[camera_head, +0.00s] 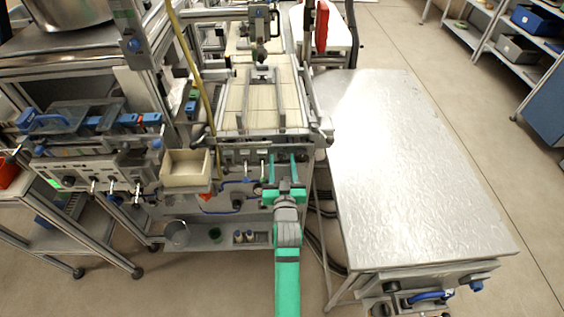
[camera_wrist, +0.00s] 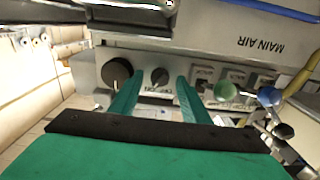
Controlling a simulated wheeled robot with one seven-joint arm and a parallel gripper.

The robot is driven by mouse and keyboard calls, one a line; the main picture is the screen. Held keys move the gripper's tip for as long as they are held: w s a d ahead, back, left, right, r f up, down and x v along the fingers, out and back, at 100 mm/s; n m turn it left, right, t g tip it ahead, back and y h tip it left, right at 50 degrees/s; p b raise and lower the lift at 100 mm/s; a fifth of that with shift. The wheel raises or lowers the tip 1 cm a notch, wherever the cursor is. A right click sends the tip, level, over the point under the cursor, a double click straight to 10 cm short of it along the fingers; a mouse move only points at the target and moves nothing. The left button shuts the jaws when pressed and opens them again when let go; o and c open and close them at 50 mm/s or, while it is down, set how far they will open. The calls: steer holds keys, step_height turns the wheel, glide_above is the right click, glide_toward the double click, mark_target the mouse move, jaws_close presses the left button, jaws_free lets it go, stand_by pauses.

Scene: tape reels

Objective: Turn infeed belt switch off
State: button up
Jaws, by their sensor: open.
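The machine's control panel (camera_head: 233,158) is at the front end of the belt frame in the head view. My green gripper (camera_head: 282,158) is open with its fingertips at this panel. In the wrist view my gripper (camera_wrist: 158,85) has a small dark knob switch (camera_wrist: 159,77) between and beyond its two fingers. A larger black knob (camera_wrist: 117,73) is left of the left finger. A lever with a green ball end (camera_wrist: 225,91) is just right of the right finger. Small labels are upside down and too small to read, so I cannot tell which control is the infeed belt switch.
The panel above reads MAIN AIR. A beige bin (camera_head: 186,180) hangs left of my arm. A long metal table (camera_head: 415,165) stands on the right, with bare floor beyond it.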

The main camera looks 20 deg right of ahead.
steer(key=shift+w, duration=0.2)
steer(key=c, duration=1.1)
steer(key=shift+o, duration=0.2)
steer(key=shift+d, duration=0.1)
steer(key=shift+s+n, duration=0.1)
steer(key=shift+n, duration=0.2)
steer(key=n, duration=1.3)
steer(key=shift+f, duration=0.1)
